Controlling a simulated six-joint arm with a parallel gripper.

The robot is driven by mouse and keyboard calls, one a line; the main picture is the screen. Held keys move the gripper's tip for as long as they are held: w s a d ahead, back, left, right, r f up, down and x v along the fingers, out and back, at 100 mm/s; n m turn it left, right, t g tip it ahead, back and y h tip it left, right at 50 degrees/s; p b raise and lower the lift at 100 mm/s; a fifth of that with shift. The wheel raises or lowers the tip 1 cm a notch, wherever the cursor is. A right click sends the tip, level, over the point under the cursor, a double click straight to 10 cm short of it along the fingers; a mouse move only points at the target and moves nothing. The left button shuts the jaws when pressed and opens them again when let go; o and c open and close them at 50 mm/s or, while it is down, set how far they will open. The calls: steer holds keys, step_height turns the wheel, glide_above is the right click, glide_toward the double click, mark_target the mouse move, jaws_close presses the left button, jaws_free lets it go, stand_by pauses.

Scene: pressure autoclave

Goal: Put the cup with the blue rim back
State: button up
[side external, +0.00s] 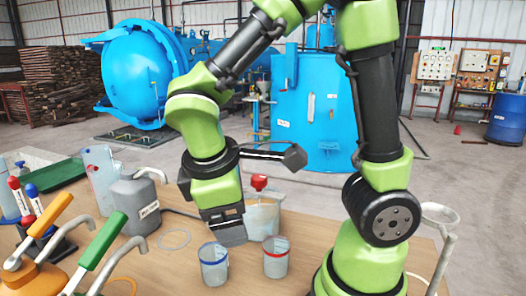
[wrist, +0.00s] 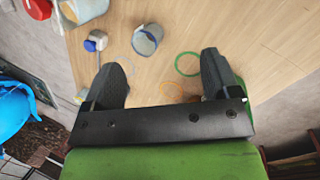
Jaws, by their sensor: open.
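The cup with the blue rim (side external: 213,265) stands upright on the wooden table in the side view. A similar cup with a red rim (side external: 276,260) stands to its right. My gripper (side external: 228,236) points down just behind and above the two cups, apart from both. In the wrist view my gripper (wrist: 162,66) is open, with bare table between its fingers. One clear cup (wrist: 148,40) shows beyond the fingers there; I cannot tell its rim colour for certain.
A jug with a red lid (side external: 262,212) stands behind the cups.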

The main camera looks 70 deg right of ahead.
steer(key=s+r+m+t+y, duration=0.5)
steer(key=r+m+t, duration=0.2)
steer(key=r+m, duration=0.2)
steer(key=shift+r+m+t+y, duration=0.2)
steer(key=shift+m+t+y, duration=0.2)
steer(key=shift+m, duration=0.2)
steer(key=shift+d, duration=0.1)
steer(key=shift+c, duration=0.2)
stand_by(1.3)
